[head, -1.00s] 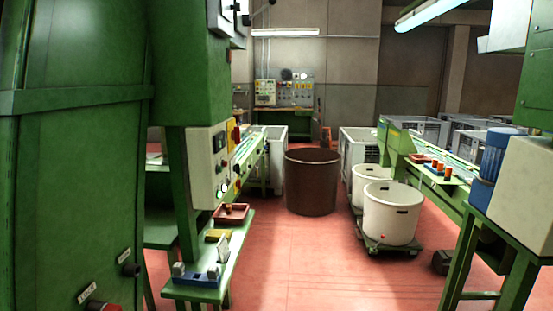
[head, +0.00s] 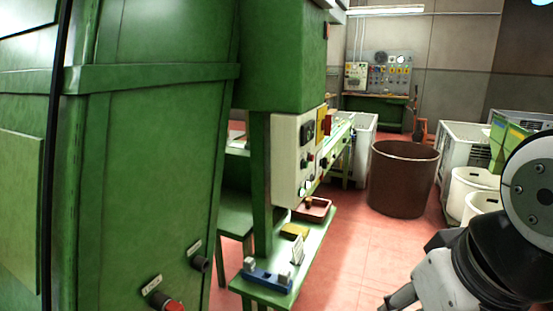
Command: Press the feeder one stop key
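A red push button (head: 174,304) sits low on the large green machine housing (head: 150,160), at the bottom edge of the head view and partly cut off. A small white label (head: 152,284) is above it; I cannot read it surely. A black button (head: 200,264) with its own label (head: 194,247) is higher and to the right. A pale control panel (head: 294,165) with several keys and lamps is on the machine behind. No feeder number is legible. My gripper (head: 396,301) shows at the lower right, well right of the buttons; its fingers are partly cut off, so its opening is unclear.
A green bench (head: 265,290) with a blue fixture (head: 267,279) and a red tray (head: 314,209) juts out beside the housing. A brown bin (head: 403,180) stands behind on the red floor, with white tubs (head: 472,188) at right. Floor between bench and bin is clear.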

